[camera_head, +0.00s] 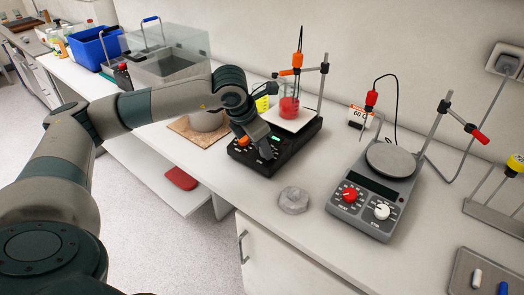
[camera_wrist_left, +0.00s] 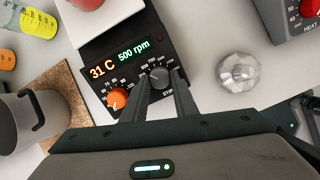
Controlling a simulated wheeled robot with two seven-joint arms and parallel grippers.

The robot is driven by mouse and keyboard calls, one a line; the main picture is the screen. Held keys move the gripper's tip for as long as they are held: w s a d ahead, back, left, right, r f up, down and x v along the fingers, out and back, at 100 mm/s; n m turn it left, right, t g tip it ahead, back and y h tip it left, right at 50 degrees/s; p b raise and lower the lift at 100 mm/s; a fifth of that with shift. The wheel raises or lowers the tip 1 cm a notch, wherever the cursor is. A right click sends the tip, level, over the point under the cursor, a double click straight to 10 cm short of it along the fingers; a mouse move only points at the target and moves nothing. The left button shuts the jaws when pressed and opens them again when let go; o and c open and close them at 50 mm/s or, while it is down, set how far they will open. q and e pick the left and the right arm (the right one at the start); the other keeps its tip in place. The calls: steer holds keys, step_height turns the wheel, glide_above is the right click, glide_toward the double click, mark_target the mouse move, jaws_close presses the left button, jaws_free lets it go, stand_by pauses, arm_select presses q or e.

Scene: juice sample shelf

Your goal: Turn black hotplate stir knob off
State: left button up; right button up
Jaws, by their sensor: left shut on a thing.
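The black hotplate (camera_head: 290,150) stands on the bench with a red-filled beaker (camera_head: 289,104) on its white top. In the left wrist view its display (camera_wrist_left: 118,60) reads 31 C and 500 rpm. Its orange heat knob (camera_wrist_left: 117,97) is at the left of the panel, and its dark grey stir knob (camera_wrist_left: 159,77) is at the right. My left gripper (camera_head: 266,151) is at the front panel. In the left wrist view its fingers (camera_wrist_left: 160,92) are shut on the stir knob, one on each side. The stir knob is hidden in the head view. My right gripper is out of view.
A grey hotplate (camera_head: 372,190) with red and white knobs stands to the right. A clear faceted object (camera_head: 293,200) lies between the hotplates, near the bench edge. A grey pot (camera_wrist_left: 28,120) on a cork mat (camera_wrist_left: 68,95) stands to the left.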

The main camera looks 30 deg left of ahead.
arm_select(q)
steer(key=n+b, duration=0.2)
steer(key=shift+f+b, duration=0.2)
steer(key=shift+b, duration=0.1)
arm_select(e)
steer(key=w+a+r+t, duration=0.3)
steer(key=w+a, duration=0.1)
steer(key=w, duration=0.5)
arm_select(q)
steer(key=shift+n+b, duration=0.3)
steer(key=n+b, duration=0.5)
steer(key=shift+d+r+y, duration=0.1)
steer(key=shift+d+y, duration=0.05)
steer(key=shift+y, duration=0.25)
steer(key=shift+w+r+n+b, duration=0.15)
steer(key=shift+n+b, duration=0.4)
steer(key=shift+n, duration=0.95)
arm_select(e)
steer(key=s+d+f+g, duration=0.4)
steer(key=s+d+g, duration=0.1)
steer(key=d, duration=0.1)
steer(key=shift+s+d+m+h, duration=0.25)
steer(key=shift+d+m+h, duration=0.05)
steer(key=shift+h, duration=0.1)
arm_select(q)
steer(key=o, duration=1.1)
steer(key=shift+c, duration=0.2)
